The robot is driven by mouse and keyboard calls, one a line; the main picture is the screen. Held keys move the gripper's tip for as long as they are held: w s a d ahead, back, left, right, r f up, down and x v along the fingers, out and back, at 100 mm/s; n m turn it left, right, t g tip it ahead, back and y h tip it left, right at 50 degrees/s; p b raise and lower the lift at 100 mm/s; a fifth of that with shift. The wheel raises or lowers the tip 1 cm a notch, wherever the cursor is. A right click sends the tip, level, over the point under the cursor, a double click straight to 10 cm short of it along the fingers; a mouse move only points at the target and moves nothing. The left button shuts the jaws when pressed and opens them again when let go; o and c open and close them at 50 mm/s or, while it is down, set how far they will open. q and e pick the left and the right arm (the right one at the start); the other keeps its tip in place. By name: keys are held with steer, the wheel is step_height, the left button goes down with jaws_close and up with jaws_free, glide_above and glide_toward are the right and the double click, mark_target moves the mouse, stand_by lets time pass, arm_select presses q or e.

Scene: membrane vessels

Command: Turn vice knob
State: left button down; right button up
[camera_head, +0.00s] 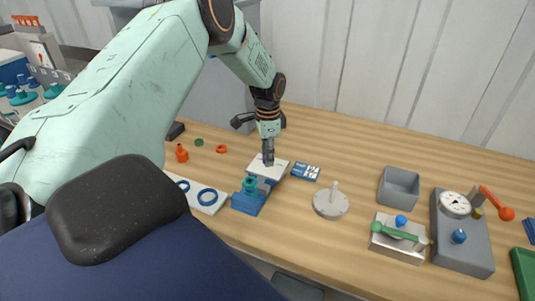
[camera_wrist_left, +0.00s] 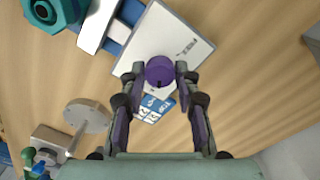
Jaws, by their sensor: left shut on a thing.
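The blue vice (camera_head: 248,203) sits on the wooden table with its teal knob (camera_head: 250,185) at the near end. The teal knob shows at the top left of the left wrist view (camera_wrist_left: 52,12), apart from my gripper. A white plate (camera_head: 280,172) lies at the far end of the vice. My left gripper (camera_head: 268,160) points down over this plate; in the left wrist view (camera_wrist_left: 160,76) its fingers are shut on a round purple piece (camera_wrist_left: 159,69). Whether the purple piece touches the plate is unclear. My right gripper is out of view.
A white board with blue rings (camera_head: 222,205) lies left of the vice. A blue-and-white card (camera_head: 306,171), a grey disc with a peg (camera_head: 331,204), a grey bin (camera_head: 398,187) and a gauge box (camera_head: 462,240) lie to the right. Orange parts (camera_head: 181,153) lie behind left.

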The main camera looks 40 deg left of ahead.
arm_select(q)
steer(key=shift+w+r, duration=0.25)
steer(key=shift+w, duration=0.05)
steer(key=c, duration=1.4)
jaws_free()
steer(key=o, duration=0.4)
steer(key=shift+s+f, duration=0.1)
steer(key=shift+s, duration=0.05)
steer(key=shift+f, duration=0.1)
step_height(320, 180, up, 12)
steer(key=shift+r, duration=0.1)
